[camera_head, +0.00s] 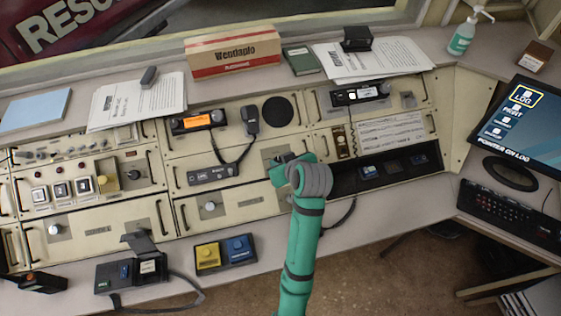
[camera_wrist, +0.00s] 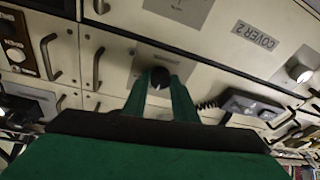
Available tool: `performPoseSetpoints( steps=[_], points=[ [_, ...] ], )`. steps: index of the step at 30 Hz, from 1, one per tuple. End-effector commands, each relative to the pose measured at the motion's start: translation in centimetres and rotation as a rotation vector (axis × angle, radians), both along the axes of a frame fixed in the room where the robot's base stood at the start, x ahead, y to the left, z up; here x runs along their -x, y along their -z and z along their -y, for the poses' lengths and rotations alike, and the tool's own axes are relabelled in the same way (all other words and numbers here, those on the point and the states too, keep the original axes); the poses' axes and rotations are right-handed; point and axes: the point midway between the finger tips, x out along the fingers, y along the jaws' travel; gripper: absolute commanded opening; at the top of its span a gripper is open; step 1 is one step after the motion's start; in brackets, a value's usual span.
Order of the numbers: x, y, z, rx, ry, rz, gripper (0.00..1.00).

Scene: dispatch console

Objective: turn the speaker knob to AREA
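The speaker knob (camera_wrist: 160,78) is a small black knob on a grey plate, seen between my two green fingertips in the wrist view. My gripper (camera_wrist: 160,84) is closed in to about the knob's width, with one finger on each side and no clear gap showing. In the head view my gripper (camera_head: 279,165) is at the middle of the console front. There it hides the knob, and only part of its grey plate (camera_head: 275,152) shows. The AREA mark and the knob's pointer cannot be made out.
A handset (camera_head: 250,120) with a coiled cord and a LINE unit (camera_head: 213,174) sit left of my gripper. A dark recessed tray (camera_head: 395,170) is on the right. In the wrist view, a drawer handle (camera_wrist: 97,68) and a silver knob (camera_wrist: 298,70) flank the fingers.

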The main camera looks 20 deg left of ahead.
Motion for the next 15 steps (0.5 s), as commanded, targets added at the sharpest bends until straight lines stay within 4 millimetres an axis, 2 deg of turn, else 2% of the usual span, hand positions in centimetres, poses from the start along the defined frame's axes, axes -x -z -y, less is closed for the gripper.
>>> performPoseSetpoints(
  steps=[15],
  points=[
    [0.17, 0.05, -0.16, -0.036, 0.065, -0.027, 0.03]
  ],
)
